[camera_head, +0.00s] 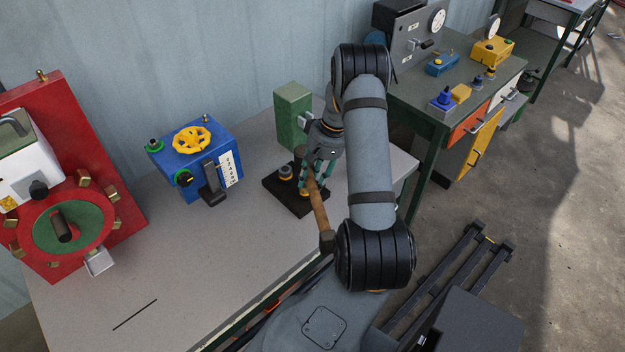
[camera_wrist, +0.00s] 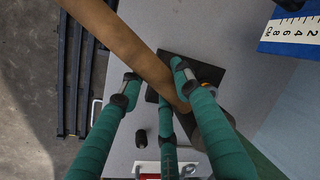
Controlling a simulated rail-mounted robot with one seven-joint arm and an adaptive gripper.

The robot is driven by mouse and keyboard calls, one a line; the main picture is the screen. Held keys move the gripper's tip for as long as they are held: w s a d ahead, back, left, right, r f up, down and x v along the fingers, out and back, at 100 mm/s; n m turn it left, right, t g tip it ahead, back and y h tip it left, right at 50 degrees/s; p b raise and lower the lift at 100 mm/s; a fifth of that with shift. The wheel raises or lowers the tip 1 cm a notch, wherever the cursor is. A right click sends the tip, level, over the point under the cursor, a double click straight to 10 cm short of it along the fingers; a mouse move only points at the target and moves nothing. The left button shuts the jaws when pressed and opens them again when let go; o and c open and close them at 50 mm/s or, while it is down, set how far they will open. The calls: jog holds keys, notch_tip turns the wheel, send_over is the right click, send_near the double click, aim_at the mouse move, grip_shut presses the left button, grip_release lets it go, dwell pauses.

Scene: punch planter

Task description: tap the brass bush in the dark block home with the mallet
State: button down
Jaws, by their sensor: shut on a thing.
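The mallet's brown wooden handle (camera_head: 319,208) slants down from my gripper (camera_head: 311,172) to a dark end in the head view. My gripper is shut on the mallet, and the handle (camera_wrist: 125,42) crosses between my green fingers (camera_wrist: 162,88) in the wrist view. The dark block (camera_head: 271,189) lies flat on the bench below and left of my gripper. The brass bush (camera_head: 285,176) shows as a brass ring on the block, and brass (camera_wrist: 207,85) also shows beside a finger in the wrist view. My fingers hide part of the block, and how far the bush stands out is unclear.
A green block (camera_head: 293,118) stands behind my gripper. A blue box (camera_head: 200,165) with a yellow handwheel (camera_head: 191,139) stands to the left, and a red panel (camera_head: 90,130) farther left. The grey bench (camera_head: 200,265) is mostly clear in front.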

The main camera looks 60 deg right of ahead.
notch_tip(320, 180, down, 6)
jog(key=b, duration=0.6)
jog(key=shift+r+p, duration=1.9)
jog(key=shift+r, duration=1.35)
jog(key=shift+f, duration=0.2)
notch_tip(320, 180, down, 6)
jog(key=b, duration=0.6)
notch_tip(320, 180, up, 6)
jog(key=p, duration=0.3)
jog(key=shift+p, duration=0.4)
